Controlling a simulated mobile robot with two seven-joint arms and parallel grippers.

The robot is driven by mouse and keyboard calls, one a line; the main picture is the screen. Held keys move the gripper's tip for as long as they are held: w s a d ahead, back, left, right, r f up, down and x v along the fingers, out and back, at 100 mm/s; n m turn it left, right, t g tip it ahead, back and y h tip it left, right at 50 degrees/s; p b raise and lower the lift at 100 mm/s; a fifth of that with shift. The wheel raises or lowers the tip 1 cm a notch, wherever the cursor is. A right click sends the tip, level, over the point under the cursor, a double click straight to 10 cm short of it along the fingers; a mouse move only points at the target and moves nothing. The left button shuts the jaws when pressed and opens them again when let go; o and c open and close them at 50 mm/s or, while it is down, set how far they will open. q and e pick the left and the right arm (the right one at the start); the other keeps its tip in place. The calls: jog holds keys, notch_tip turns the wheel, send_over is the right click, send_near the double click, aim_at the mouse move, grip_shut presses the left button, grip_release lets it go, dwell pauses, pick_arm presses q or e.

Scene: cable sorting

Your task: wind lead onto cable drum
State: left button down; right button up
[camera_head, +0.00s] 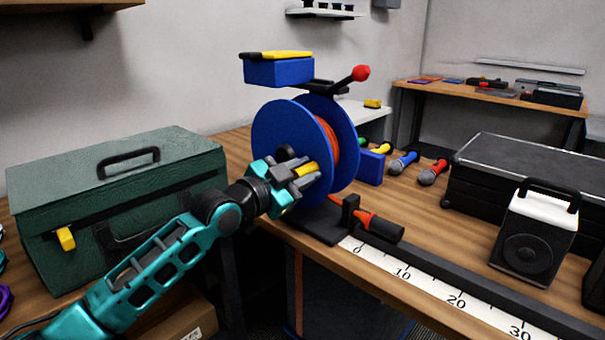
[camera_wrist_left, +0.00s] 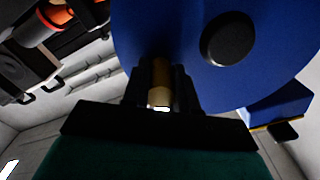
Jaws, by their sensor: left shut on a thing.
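The cable drum (camera_head: 342,128) stands upright on a black base (camera_head: 322,222), with two blue flanges and orange lead (camera_head: 328,142) wound between them. In the left wrist view the handle (camera_wrist_left: 160,80) shows between the dark fingers, in front of the blue flange (camera_wrist_left: 240,85). The lead's orange end (camera_head: 366,219) lies at the drum's foot with a black connector (camera_head: 387,232). How much lead is wound is partly hidden. My right gripper is not in view.
A green toolbox (camera_head: 120,190) stands left, close to my left arm. A ruler strip (camera_head: 430,293) runs right from the drum base beside a dark rail (camera_head: 450,272).

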pick_arm(q)
jog(key=shift+f, duration=0.15)
jog(key=c, duration=0.9)
grip_release()
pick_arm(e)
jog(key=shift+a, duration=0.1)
pick_arm(q)
jog(key=p+v, duration=0.1)
jog(key=v, duration=1.2)
jog(key=shift+p, duration=0.4)
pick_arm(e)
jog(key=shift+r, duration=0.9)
